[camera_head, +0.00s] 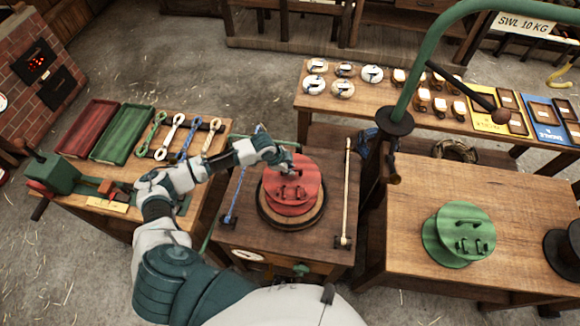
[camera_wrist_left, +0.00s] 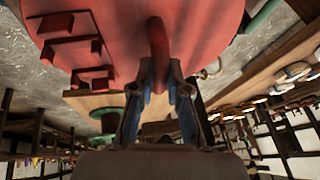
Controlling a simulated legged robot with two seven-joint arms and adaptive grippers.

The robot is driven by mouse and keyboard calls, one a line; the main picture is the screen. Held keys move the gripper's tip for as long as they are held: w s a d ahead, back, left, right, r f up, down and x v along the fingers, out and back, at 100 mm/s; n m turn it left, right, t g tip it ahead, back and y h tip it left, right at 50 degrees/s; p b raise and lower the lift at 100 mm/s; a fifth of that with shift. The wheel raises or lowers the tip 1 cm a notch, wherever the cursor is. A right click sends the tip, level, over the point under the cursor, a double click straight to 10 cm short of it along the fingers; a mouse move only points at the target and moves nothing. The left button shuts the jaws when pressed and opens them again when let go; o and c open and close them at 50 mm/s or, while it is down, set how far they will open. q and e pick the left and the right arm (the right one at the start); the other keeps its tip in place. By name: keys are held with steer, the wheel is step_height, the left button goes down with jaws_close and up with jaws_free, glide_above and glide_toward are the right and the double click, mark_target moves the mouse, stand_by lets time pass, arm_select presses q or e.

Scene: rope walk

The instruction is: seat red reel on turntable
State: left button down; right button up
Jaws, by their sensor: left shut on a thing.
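The red reel (camera_head: 294,189) is over the round wooden turntable (camera_head: 291,219) on the middle bench, roughly centred on it. I cannot tell whether the reel rests on it or is just above. My left gripper (camera_head: 284,162) reaches the reel's top from the left. In the left wrist view the left gripper (camera_wrist_left: 159,88) is shut on the red handle (camera_wrist_left: 158,45) of the reel, and the reel's red face (camera_wrist_left: 110,40) fills the top. My right gripper is not in view.
A green reel (camera_head: 458,234) sits on the right bench (camera_head: 400,225), with a dark reel (camera_head: 565,250) at its edge. A green crane post (camera_head: 395,118) stands between the benches. Upright rods flank the turntable. Trays (camera_head: 121,135) and rope samples lie on the left table.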

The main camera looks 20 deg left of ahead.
arm_select(q)
steer(key=shift+a, duration=0.1)
steer(key=shift+f, duration=0.1)
stand_by(0.4)
steer(key=c, duration=1.1)
jaws_free()
steer(key=shift+o, duration=0.2)
steer(key=shift+f, duration=0.1)
step_height(320, 180, up, 5)
steer(key=p, duration=0.5)
steer(key=shift+r+p, duration=1.1)
steer(key=shift+p, duration=0.05)
